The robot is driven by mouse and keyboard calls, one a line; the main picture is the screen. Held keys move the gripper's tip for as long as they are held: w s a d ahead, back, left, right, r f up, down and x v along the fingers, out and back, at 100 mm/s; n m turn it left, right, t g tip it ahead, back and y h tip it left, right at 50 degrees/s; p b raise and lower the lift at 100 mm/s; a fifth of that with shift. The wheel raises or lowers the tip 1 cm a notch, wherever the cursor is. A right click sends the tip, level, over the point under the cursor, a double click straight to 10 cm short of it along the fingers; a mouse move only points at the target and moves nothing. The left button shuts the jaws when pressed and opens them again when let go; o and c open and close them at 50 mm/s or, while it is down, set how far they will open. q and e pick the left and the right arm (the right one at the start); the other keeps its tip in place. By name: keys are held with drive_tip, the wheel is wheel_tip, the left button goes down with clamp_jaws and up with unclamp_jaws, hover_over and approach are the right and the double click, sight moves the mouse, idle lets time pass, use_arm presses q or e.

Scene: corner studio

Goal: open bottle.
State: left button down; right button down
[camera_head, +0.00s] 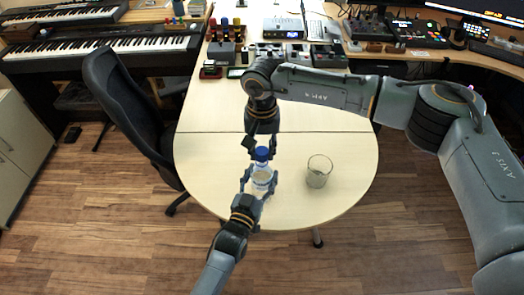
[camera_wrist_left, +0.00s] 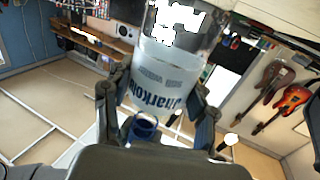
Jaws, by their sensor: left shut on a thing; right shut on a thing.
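My left gripper (camera_head: 260,184) comes from the front and is shut around the bottle's body. My right gripper (camera_head: 262,150) comes down from above and is shut on the blue cap. In the left wrist view the bottle (camera_wrist_left: 165,78) sits between my left fingers, its lettering upside down, and the blue cap (camera_wrist_left: 143,126) shows low in the picture. The contact of the right fingertips with the cap is small and partly hidden.
A clear drinking glass (camera_head: 319,172) stands on the rounded table (camera_head: 215,150) right of the bottle. A dark office chair (camera_head: 125,105) is close to the table's left edge. Music gear (camera_head: 285,52) fills the back. The table left of the bottle is bare.

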sight(262, 150)
drive_tip(key=shift+r, duration=0.6)
drive_tip(key=shift+r, duration=2)
use_arm(q)
drive_tip(key=shift+c, duration=1.7)
unclamp_jaws()
